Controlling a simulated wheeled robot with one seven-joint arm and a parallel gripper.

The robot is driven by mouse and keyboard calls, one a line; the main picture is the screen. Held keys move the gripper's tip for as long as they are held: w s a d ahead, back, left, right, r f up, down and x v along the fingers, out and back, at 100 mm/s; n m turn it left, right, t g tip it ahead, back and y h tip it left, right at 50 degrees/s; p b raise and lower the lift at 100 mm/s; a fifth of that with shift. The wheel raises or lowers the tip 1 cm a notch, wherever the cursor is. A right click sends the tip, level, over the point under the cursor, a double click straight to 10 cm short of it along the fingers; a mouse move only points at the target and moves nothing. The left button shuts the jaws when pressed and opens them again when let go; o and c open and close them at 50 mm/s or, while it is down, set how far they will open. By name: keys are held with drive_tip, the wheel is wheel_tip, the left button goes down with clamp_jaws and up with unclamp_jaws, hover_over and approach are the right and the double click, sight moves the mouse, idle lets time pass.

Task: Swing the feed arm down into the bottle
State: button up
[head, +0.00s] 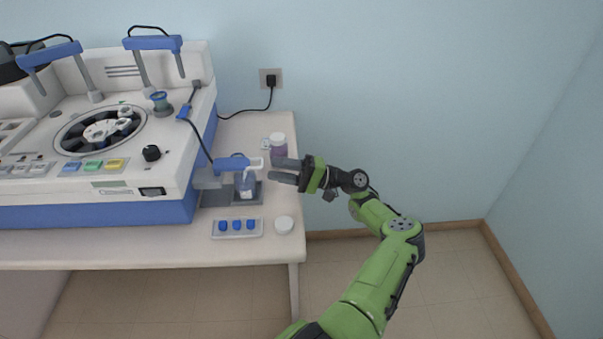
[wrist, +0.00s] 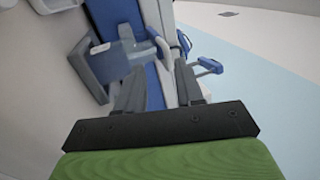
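The feed arm (head: 234,162) is blue with a white tube end (head: 256,163), and reaches right from the machine's side over the bottle. The bottle (head: 245,184) is translucent with a pale label and stands in a grey holder (head: 222,195). I cannot tell whether the tube is inside the bottle's mouth. My gripper (head: 284,171) is open just right of the tube end, fingers pointing left. In the wrist view the bottle (wrist: 112,62) lies beyond the left finger. The white tube (wrist: 156,38) shows beyond the gap between my fingertips (wrist: 158,75); nothing is visibly gripped.
The white staining machine (head: 100,190) fills the table's left. The table's right edge is close; the floor beyond is clear.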

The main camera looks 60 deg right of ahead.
drive_tip(key=b+v, duration=0.3)
drive_tip(key=v, duration=1)
drive_tip(key=shift+d, duration=0.1)
